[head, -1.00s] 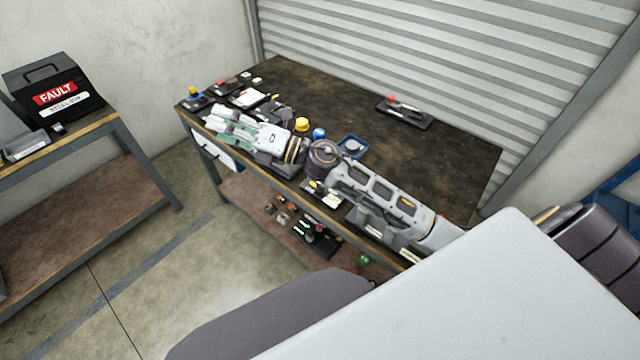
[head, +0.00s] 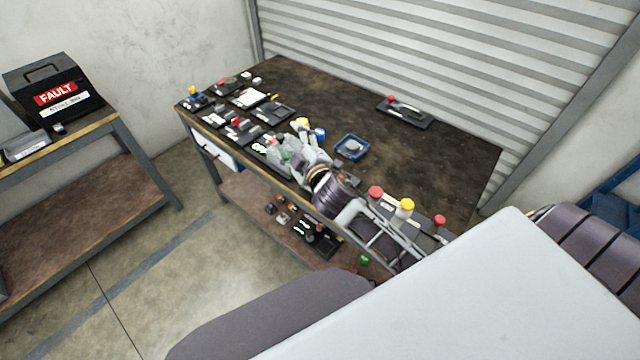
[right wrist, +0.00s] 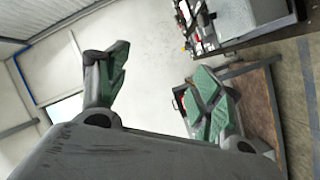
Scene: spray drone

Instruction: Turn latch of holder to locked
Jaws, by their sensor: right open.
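My right gripper (head: 280,155) reaches over the front edge of the workbench, with its green-padded fingers near the row of black holders. In the right wrist view the two fingers (right wrist: 155,92) stand wide apart with nothing between them. A black holder with red-topped parts (head: 240,128) lies just left of the gripper, apart from it. A black holder (head: 272,111) sits behind it. Which holder bears the latch, and how the latch is turned, is too small to tell. My left gripper is not in view.
The dark workbench (head: 300,85) has free room at its back middle. A blue tray (head: 352,147) and a black plate with a red knob (head: 405,112) lie right of the gripper. Red and yellow knobs (head: 405,206) stand beside my forearm. A FAULT box (head: 52,92) sits on the left bench.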

